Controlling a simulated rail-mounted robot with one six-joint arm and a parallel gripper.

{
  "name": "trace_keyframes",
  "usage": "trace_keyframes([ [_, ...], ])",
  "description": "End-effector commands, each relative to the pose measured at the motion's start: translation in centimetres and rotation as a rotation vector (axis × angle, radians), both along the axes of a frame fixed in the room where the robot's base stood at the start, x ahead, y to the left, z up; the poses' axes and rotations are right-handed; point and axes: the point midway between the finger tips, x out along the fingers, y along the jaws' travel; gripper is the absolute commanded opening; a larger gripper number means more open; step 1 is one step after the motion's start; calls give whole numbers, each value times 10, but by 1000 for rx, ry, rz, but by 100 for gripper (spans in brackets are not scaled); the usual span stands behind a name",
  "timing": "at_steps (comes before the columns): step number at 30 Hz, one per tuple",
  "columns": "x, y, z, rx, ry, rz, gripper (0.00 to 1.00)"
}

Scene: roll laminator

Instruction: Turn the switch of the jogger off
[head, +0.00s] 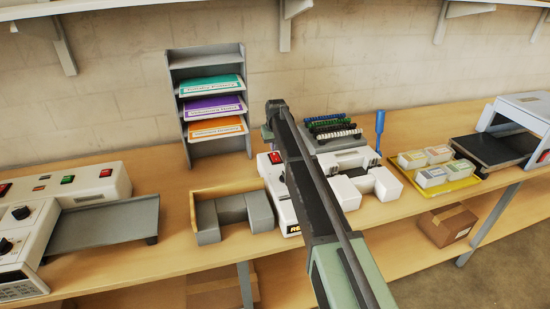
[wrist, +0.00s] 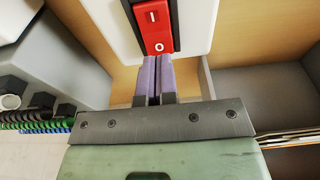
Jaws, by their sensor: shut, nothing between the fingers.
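A red rocker switch (wrist: 155,22) marked I and O sits on a white machine panel (wrist: 193,22) in the wrist view. In the head view the same red switch (head: 275,158) shows on top of a white machine (head: 284,205), partly behind my arm; its front label is cut off by the arm. My gripper (wrist: 153,62) is shut and empty, its purple fingertips right at the O end of the switch. I cannot tell whether they touch it, nor which side of the rocker is pressed in.
A grey and wooden holder (head: 207,222) stands left of the machine. A paper rack (head: 207,62) is behind. A comb rack (head: 333,130), a blue-handled tool (head: 379,125) and a yellow tray (head: 448,187) are to the right. A laminator (head: 95,183) stands at left.

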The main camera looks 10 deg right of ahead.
Motion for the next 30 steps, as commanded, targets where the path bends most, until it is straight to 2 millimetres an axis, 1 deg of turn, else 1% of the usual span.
trace_keyframes([
  [30,0,0,-16,0,0,0,0],
])
